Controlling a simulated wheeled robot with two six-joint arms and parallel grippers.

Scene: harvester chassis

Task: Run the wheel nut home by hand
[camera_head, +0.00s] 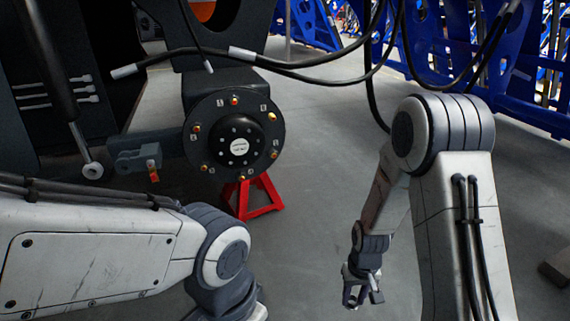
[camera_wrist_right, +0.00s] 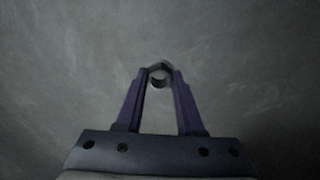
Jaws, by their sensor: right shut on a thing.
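The wheel nut (camera_wrist_right: 160,83), a small dark ring, sits between the fingertips of my right gripper (camera_wrist_right: 160,77) in the wrist view. The gripper is shut on it, with the bare grey floor behind. In the head view my right gripper (camera_head: 362,293) hangs low, right of and below the wheel hub, well apart from it.
A red stand (camera_head: 262,209) is under the hub. Black hoses (camera_head: 300,75) hang across the top. A dark bracket (camera_head: 135,160) and a rod end (camera_head: 92,171) are left of the hub. Blue racks (camera_head: 465,60) stand behind. The floor between hub and right gripper is clear.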

